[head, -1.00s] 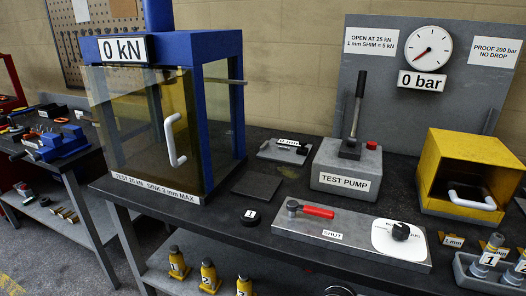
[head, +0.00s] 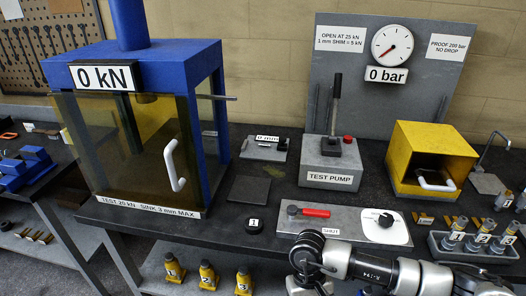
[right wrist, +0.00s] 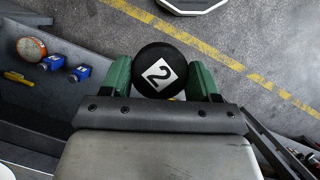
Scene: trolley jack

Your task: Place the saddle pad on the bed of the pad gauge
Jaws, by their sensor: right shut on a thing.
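The saddle pad (right wrist: 152,54) is a black disc with a white label "2". In the right wrist view it sits between the green fingers of my right gripper (right wrist: 161,80), which is shut on it. The floor shows beyond it. In the head view my right arm reaches in at the lower right, and its gripper and the pad are not visible there. The pad gauge (head: 262,153), a small grey device with a "0 mm" display, stands at the back of the bench between press and pump. Its bed looks bare. My left gripper is not in view.
A second black pad marked "1" (head: 254,227) lies near the bench front. A dark square plate (head: 249,189) lies in front of the gauge. The blue press (head: 215,110) stands left, the test pump (head: 331,165) right, and a grey valve plate (head: 345,231) in front of the pump.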

